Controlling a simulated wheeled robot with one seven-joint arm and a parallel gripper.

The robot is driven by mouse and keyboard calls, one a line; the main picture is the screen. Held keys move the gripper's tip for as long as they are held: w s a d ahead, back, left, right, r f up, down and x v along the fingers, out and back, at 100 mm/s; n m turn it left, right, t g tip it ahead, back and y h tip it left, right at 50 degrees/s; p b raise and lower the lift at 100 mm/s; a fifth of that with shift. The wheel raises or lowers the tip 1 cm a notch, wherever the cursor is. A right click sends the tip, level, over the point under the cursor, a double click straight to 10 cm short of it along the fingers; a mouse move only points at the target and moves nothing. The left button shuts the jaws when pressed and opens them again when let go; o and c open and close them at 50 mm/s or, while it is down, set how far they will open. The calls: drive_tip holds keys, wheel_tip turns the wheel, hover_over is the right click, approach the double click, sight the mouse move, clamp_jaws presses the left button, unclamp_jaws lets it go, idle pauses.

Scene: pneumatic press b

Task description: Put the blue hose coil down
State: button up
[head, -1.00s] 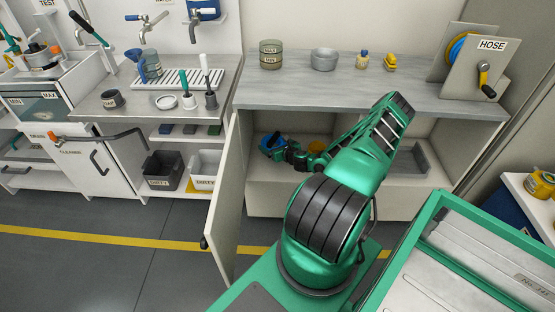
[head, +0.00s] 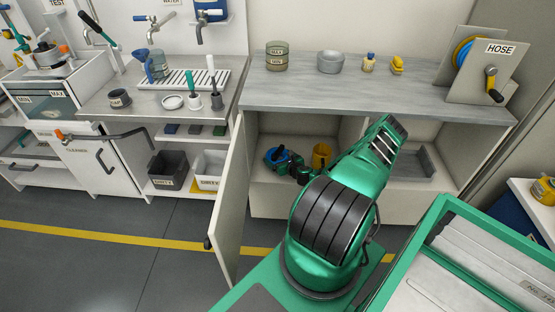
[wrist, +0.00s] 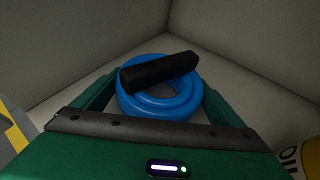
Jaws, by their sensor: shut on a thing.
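The blue hose coil (wrist: 160,104) is a ring of bright blue hose with a black bar across its top. In the wrist view it lies flat between my fingers, close to the cabinet's inner corner. My gripper (head: 277,156) is shut on the coil, inside the left part of the open cabinet (head: 258,200). In the head view only part of the coil (head: 279,153) shows between the dark fingers. The coil is at or just above the cabinet floor; whether it touches cannot be told.
A yellow container (head: 321,155) stands right of my gripper; its edge shows in the wrist view (wrist: 291,160). The open cabinet door (head: 229,195) stands to the left. The grey worktop (head: 375,97) is above, and a grey tray (head: 408,165) lies in the right part.

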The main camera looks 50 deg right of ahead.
drive_tip(key=o, duration=1)
drive_tip(key=shift+o, duration=0.2)
drive_tip(key=v, duration=1.1)
drive_tip(key=shift+s+a+r, duration=0.15)
drive_tip(key=shift+s+r, duration=0.05)
drive_tip(key=shift+s, duration=0.15)
drive_tip(key=a+r+n+g+y, duration=0.8)
drive_tip(key=a+r+n, duration=0.6)
drive_tip(key=r+n, duration=0.65)
drive_tip(key=s+a+r+n+g+h, duration=0.25)
drive_tip(key=s+r+n, duration=0.3)
drive_tip(key=r, duration=0.35)
drive_tip(key=s+a+r+n+g+h, duration=0.15)
drive_tip(key=s+a+r+n, duration=0.25)
drive_tip(key=s+r, duration=0.4)
drive_tip(key=s+a+r+n, duration=0.1)
drive_tip(key=s+a+r, duration=0.2)
drive_tip(key=s+r, duration=0.2)
drive_tip(key=s+a+r+n+g, duration=0.1)
drive_tip(key=s+a+r+n, duration=0.1)
drive_tip(key=s+r, duration=0.3)
drive_tip(key=shift+s+a, duration=0.7)
drive_tip(key=shift+s, duration=0.5)
